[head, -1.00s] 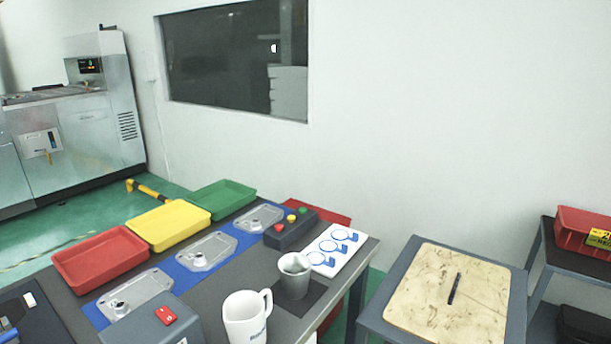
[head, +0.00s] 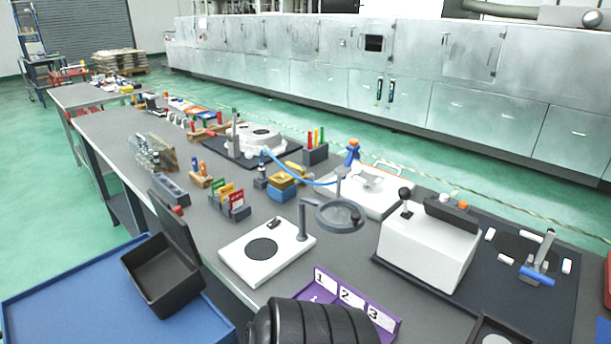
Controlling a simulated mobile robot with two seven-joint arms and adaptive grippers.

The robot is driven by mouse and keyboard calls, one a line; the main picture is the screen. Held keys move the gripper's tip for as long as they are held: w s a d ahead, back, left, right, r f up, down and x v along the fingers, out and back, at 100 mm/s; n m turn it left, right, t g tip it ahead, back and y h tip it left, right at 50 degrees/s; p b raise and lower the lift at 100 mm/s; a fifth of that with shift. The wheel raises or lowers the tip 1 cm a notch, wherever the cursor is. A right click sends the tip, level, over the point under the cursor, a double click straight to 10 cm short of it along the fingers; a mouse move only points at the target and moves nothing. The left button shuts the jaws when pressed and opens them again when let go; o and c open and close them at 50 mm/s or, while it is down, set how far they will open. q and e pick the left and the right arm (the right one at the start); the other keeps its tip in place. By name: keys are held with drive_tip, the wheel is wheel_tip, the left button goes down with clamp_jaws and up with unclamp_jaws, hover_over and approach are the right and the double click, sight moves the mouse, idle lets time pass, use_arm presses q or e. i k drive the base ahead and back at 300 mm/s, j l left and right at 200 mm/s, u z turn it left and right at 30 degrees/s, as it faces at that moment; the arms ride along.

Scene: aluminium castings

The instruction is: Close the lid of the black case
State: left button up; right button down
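The black case (head: 166,296) sits at the lower left of the head view, on a blue surface with a raised rim (head: 75,286). Its lid (head: 176,226) stands open, raised along the right side of the case and leaning slightly left at its top. I can see into the open base, and it looks empty. Neither of my grippers shows in this view.
A long grey table runs beside the case. It bears a white plate with a black disc (head: 262,249), a magnifier ring (head: 340,216), a purple numbered rack (head: 345,296) and a white lever box (head: 425,248). A black ribbed shape (head: 310,325) fills the bottom middle.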

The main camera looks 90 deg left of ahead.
sight(174, 225)
drive_tip(key=u, duration=3.6)
